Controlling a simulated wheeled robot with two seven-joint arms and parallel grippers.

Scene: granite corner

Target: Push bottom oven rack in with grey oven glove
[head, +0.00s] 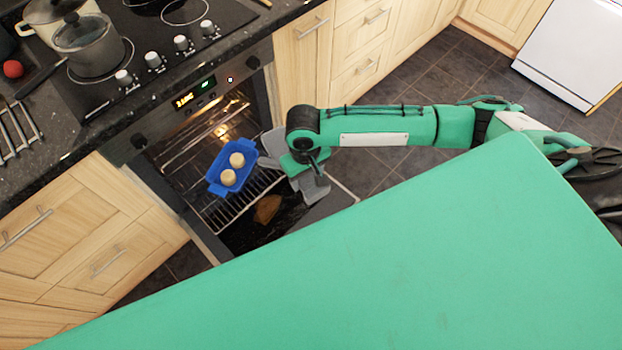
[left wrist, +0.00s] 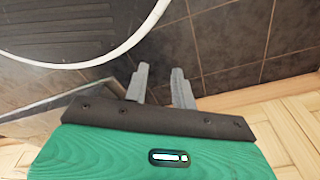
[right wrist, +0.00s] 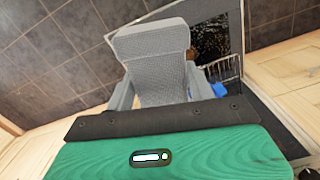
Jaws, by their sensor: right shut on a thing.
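The grey oven glove (head: 312,187) is in my right gripper (head: 292,163), in front of the open oven (head: 205,150). In the right wrist view the glove (right wrist: 155,65) stands up between the fingers and hides much of the oven. A wire oven rack (head: 240,203) shows low in the oven mouth, partly covered by a blue dish (head: 215,183) with two round pale items. I cannot tell whether the glove touches the rack or dish. My left gripper (left wrist: 161,82) is open and empty, out of the head view.
The lowered oven door (head: 343,197) lies below my right arm. A hob with a grey pot (head: 92,45) is above the oven. Wooden drawers flank it. Dark tiled floor (head: 430,70) is clear at upper right, near a white appliance (head: 575,50).

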